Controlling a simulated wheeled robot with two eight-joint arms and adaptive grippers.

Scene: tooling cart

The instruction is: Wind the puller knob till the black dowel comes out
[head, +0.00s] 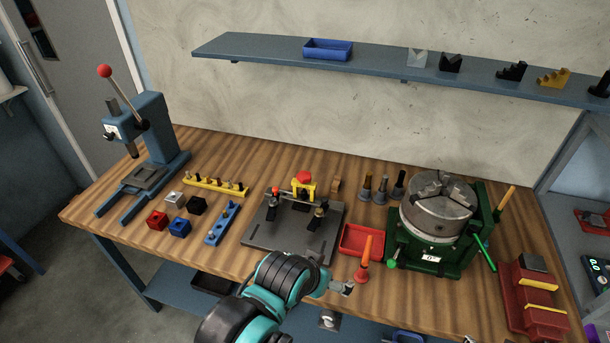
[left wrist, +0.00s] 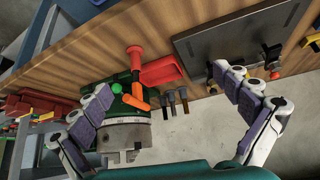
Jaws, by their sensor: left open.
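The yellow puller (head: 311,188) with its red knob (head: 304,177) stands at the back of a dark grey plate (head: 268,236) on the bench. I cannot make out the black dowel for certain. My right gripper is not in view.
Dark clamps (head: 316,216) stand on the plate beside the puller. A red tray (head: 362,241), a red-orange handled tool (head: 364,262) and a green-based chuck (head: 437,215) are to the right. A blue bar (head: 222,223) and coloured blocks lie left. A shelf (head: 270,52) hangs above.

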